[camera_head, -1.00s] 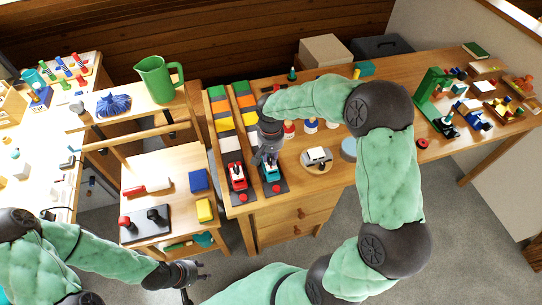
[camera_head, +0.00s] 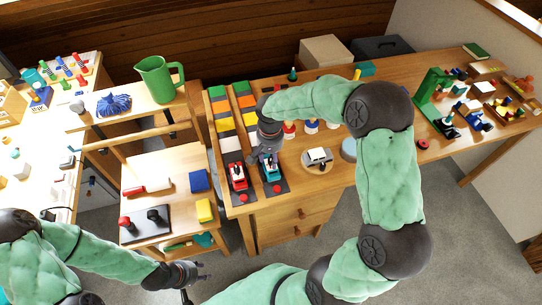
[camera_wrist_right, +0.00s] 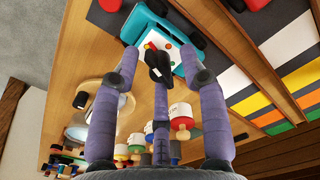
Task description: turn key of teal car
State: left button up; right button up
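The teal car (camera_head: 271,172) sits on a dark strip near the front left of the long wooden desk. It also shows in the right wrist view (camera_wrist_right: 142,24), with a white top bearing small coloured dots. My right gripper (camera_head: 264,157) is right above the car's rear, pointing down. In the right wrist view its outer fingers (camera_wrist_right: 165,68) are spread apart on either side of the car's top. A dark part with a red edge lies between them; whether it is the key or the middle fingertip is unclear. My left gripper (camera_head: 200,272) is open and empty, low over the floor.
A red and white car (camera_head: 237,176) stands close to the left of the teal car. A white car (camera_head: 318,156) sits on a round wooden base to the right. Coloured blocks lie behind. My right arm crosses over the desk.

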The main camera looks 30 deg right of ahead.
aim_at(271, 158)
jog(key=shift+d+r, duration=0.1)
notch_tip(271, 158, up, 12)
dwell(0.7)
notch_tip(271, 158, down, 12)
jog(key=b, duration=0.4)
jog(key=shift+d, duration=0.1)
dwell(0.3)
grip_shut()
